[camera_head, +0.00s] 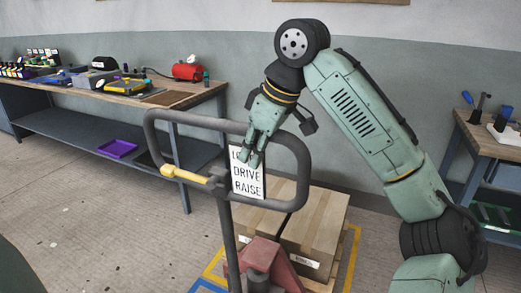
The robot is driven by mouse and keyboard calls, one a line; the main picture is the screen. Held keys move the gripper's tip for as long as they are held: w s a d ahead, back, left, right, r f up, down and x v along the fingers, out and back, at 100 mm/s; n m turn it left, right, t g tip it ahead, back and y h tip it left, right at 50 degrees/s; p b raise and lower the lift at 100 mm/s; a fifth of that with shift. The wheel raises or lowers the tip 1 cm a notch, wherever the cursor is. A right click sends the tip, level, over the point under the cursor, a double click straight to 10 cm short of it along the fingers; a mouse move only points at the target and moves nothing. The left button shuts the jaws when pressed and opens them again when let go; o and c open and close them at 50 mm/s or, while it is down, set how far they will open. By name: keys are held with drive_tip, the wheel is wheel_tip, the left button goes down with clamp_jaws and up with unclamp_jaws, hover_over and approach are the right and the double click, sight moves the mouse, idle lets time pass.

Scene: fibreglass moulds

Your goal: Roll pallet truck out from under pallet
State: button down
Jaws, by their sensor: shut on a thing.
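The pallet truck's grey loop handle (300,171) stands upright in the middle of the head view. A yellow lever (187,176) and a white sign (247,183) reading DRIVE and RAISE are on it; the sign's top line is partly covered. My gripper (251,158) comes down from above and is shut on the handle's top bar. The truck's red body (268,262) shows below, against two cardboard boxes (313,232).
A workbench (215,90) with tools runs along the wall at left. Another bench (490,140) stands at right. Yellow floor tape (350,258) borders the boxes, with blue tape (205,287) at front. Bare floor (90,210) lies at front left.

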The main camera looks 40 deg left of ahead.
drive_tip(key=s+d+f+b, duration=0.1)
drive_tip(key=s+d, duration=0.1)
drive_tip(key=s, duration=0.5)
drive_tip(key=s+d+f+t+b, duration=0.1)
drive_tip(key=s, duration=0.7)
drive_tip(key=shift+d+f, duration=0.35)
drive_tip(key=shift+s, duration=0.1)
